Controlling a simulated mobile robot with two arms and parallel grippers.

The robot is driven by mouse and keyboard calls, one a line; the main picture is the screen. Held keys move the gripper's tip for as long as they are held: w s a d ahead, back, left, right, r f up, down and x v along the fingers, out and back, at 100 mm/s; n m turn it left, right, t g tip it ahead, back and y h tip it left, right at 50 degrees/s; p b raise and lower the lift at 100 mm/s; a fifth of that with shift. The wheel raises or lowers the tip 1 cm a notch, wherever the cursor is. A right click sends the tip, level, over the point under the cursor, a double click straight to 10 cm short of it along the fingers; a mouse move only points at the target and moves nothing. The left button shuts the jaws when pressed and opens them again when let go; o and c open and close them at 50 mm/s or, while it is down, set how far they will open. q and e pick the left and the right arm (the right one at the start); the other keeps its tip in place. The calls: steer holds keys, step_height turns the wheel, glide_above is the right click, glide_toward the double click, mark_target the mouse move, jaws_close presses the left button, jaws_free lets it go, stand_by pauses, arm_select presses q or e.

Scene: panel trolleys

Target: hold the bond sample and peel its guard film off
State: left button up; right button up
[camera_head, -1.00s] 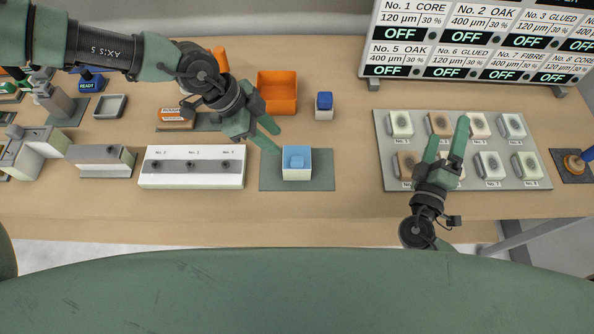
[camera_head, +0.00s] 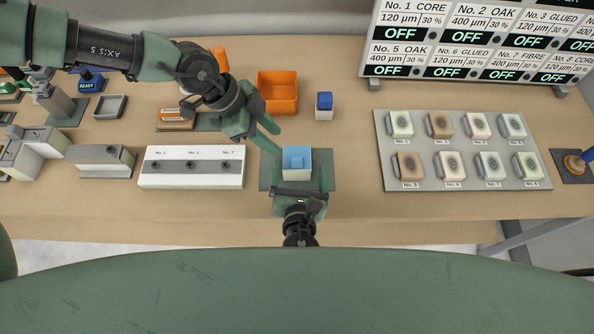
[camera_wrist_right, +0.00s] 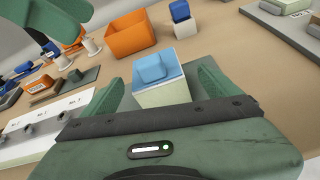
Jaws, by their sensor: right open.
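The bond sample, a pale block (camera_head: 297,174) topped by blue guard film (camera_head: 297,156) with a raised blue tab, sits on a dark green mat (camera_head: 323,180). It also shows in the right wrist view (camera_wrist_right: 162,96). My right gripper (camera_head: 300,178) is open at the sample's near side, one finger to each side; contact cannot be told. In the wrist view its fingers (camera_wrist_right: 158,85) stand apart with the sample between and just beyond them. My left gripper (camera_head: 277,141) is open and empty, just up and left of the sample, its fingers pointing toward it.
An orange bin (camera_head: 277,92) and a small blue-topped block (camera_head: 324,106) stand behind the mat. A grey tray of numbered samples (camera_head: 463,184) is to the right. The bench between mat and tray is clear.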

steer(key=shift+w+a+f+n, duration=0.15)
steer(key=shift+a+f+n, duration=0.15)
steer(key=shift+n, duration=0.6)
steer(key=shift+w+f, duration=0.1)
steer(key=shift+w, duration=0.05)
steer(key=shift+g, duration=0.3)
steer(key=x, duration=0.7)
steer(key=shift+w+f, duration=0.15)
steer(key=shift+w, duration=0.05)
steer(key=c, duration=1.6)
arm_select(q)
steer(key=o, duration=1.4)
